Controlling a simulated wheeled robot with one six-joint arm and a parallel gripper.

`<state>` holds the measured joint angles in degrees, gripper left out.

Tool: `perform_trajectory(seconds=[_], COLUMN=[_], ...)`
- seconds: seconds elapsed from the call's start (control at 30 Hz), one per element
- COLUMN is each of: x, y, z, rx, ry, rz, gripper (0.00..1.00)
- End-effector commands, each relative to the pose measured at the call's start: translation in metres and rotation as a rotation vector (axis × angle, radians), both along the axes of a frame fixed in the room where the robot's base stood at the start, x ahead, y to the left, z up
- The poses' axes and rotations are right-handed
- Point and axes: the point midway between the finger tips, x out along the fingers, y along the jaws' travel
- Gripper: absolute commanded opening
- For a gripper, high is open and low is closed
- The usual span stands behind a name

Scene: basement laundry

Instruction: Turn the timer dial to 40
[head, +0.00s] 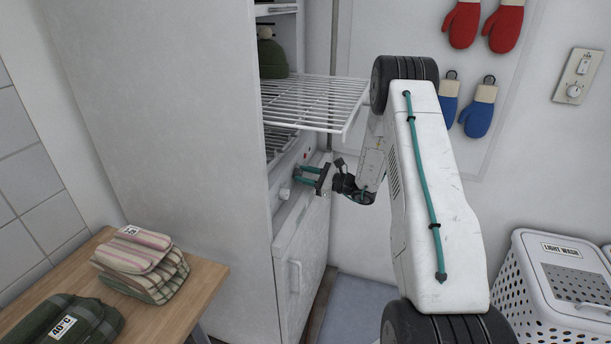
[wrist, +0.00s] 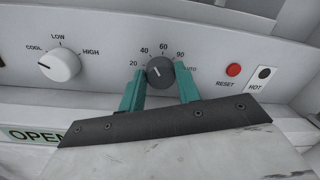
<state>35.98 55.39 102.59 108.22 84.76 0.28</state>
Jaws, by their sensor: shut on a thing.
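The timer dial (wrist: 160,72) is a dark grey round knob on the white control panel, with 20, 40, 60, 90 and AUTO printed around it. Its pale pointer mark tilts up and slightly left, towards the 40; the small picture does not show whether it lines up exactly. My gripper (head: 306,176) is shut on the dial, with one teal finger on each side of it in the wrist view. In the head view the fingers reach the panel below the wire shelf, and I cannot make out the dial there.
A white COOL/LOW/HIGH knob (wrist: 60,65) is left of the dial; a red RESET button (wrist: 233,69) is to its right. A wire shelf (head: 315,100) juts out above my gripper. A wooden table (head: 185,300) with folded cloths and a white hamper (head: 525,270) stand nearby.

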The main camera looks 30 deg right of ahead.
Motion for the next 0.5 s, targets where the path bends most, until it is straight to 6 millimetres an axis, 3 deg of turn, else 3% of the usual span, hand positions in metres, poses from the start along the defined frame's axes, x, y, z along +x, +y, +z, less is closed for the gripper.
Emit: perform_trajectory(seconds=[0.5], x=[-0.0002], y=[-0.0002], z=[-0.0005], rx=[-0.091], ry=[-0.071], rz=[-0.001], gripper=[0.1])
